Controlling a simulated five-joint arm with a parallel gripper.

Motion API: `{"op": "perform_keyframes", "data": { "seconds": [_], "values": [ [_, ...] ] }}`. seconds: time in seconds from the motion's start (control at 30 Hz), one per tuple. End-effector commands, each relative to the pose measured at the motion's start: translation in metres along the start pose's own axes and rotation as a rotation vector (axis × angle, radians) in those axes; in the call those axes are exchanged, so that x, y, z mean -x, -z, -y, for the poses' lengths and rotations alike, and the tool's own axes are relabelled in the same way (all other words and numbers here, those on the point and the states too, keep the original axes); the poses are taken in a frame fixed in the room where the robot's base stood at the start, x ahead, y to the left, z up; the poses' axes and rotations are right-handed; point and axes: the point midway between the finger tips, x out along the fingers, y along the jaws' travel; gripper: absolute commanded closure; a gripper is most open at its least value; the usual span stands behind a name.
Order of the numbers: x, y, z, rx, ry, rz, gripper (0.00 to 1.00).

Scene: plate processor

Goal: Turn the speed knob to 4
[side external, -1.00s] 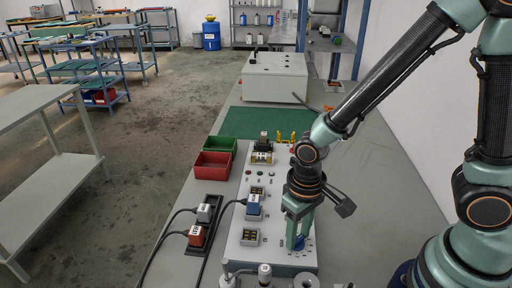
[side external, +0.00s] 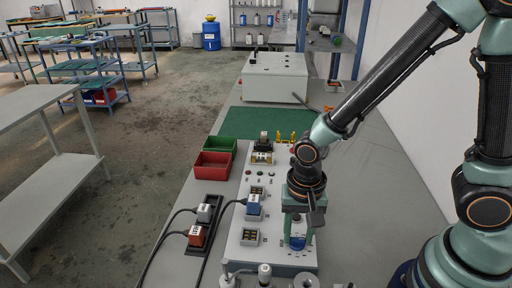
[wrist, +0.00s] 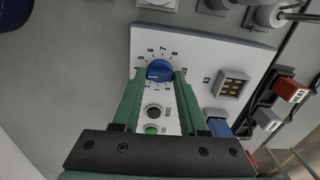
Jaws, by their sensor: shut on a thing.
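The blue speed knob (wrist: 159,71) sits on the white control panel (wrist: 205,55), inside a ring of printed numbers. It also shows low in the side view (side external: 297,244), partly hidden by my fingers. My gripper (wrist: 159,75) is shut on the knob, with one green finger on each side of it. In the side view my gripper (side external: 298,240) points straight down onto the panel. The numbers 4 to 7 can be made out left of and above the knob in the wrist view. I cannot tell surely which number the knob's mark points to.
A black button (wrist: 153,112) and a green button (wrist: 151,130) lie between my fingers in the wrist view. Plugs with cables (side external: 197,236), a red bin (side external: 212,165) and a green bin (side external: 220,144) stand left of the panel. A white box (side external: 275,78) stands behind.

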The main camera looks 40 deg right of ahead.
Motion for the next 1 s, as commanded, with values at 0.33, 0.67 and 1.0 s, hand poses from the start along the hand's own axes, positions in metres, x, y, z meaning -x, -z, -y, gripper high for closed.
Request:
{"op": "perform_keyframes", "data": {
  "seconds": [0.33,0.67,1.0],
  "values": [
    [0.0009,0.0005,0.0003,-0.048,0.001,0.0,1.0],
    [0.0009,0.0006,0.0003,-0.047,0.001,0.0,0.42],
    [0.0005,0.0003,0.0001,-0.046,0.0,0.0,0.28]
  ]
}}
